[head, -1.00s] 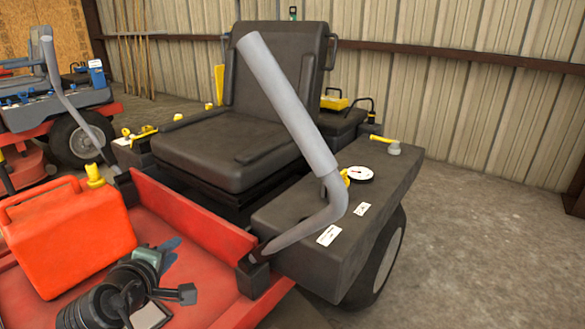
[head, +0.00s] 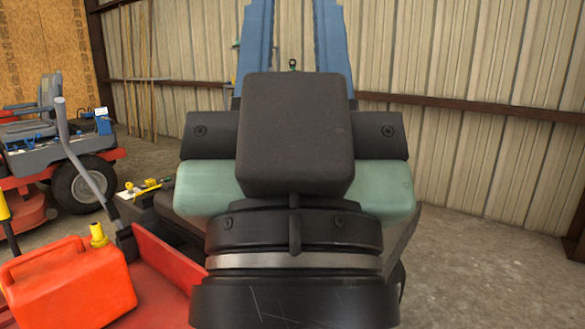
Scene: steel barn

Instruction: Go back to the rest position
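My gripper (head: 293,25) fills the middle of the head view, seen from behind and close to the camera. Its black wrist with a metal ring is at the bottom, and a pale green body with a black box over it is above. Two blue fingers rise past the top edge. They stand apart with only the wall showing between them, so it looks open and empty. The fingertips are out of frame. My gripper hides most of the mower's seat and right side.
A red fuel can (head: 68,285) with a yellow cap stands on the mower's red deck (head: 165,268) at lower left. A grey lever (head: 85,155) rises beside it. A second mower (head: 70,150) is farther left. Concrete floor (head: 480,265) at right is clear, before a ribbed metal wall (head: 470,60).

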